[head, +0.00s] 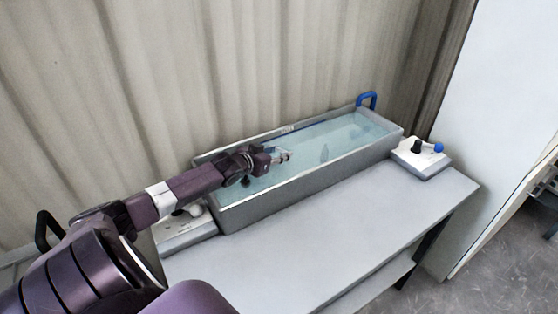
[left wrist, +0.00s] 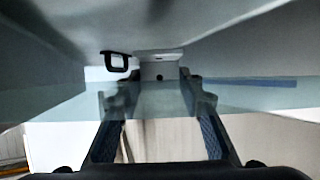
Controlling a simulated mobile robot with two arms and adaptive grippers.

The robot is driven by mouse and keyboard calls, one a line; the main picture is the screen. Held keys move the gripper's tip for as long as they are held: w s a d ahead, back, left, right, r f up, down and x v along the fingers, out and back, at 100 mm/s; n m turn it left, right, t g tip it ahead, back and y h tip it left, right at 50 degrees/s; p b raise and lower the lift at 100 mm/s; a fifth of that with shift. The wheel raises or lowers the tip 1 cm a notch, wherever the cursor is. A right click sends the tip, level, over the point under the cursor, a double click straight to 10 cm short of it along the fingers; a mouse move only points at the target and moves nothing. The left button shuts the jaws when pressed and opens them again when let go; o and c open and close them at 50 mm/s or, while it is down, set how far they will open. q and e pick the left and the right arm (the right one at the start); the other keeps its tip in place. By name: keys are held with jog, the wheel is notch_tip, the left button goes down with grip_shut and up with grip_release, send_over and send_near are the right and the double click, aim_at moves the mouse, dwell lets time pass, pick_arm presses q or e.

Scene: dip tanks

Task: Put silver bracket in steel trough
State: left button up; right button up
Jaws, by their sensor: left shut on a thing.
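The steel trough (head: 310,181) is a long grey tank filled with clear pale-blue liquid, standing on the table against the curtain. My left gripper (head: 284,158) is over the left half of the trough, just above or at the liquid; I cannot tell which. It is shut on the silver bracket. In the left wrist view the bracket (left wrist: 158,55) is a pale plate with a dark hole, at the tips of the left gripper's fingers (left wrist: 158,80). In the head view the bracket is too small to make out. My right gripper is not in view.
The grey table (head: 305,247) is bare in front of the trough. A white control box (head: 420,160) with a black and a blue knob stands at the trough's right end. Another box (head: 186,233) stands at its left end, partly behind my arm. A blue handle (head: 367,98) rises at the far end.

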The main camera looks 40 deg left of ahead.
pick_arm(q)
jog(key=shift+f, duration=1.6)
jog(key=o, duration=1.2)
jog(key=shift+f, duration=0.1)
jog(key=shift+p+v, duration=0.35)
jog(key=shift+v, duration=3.45)
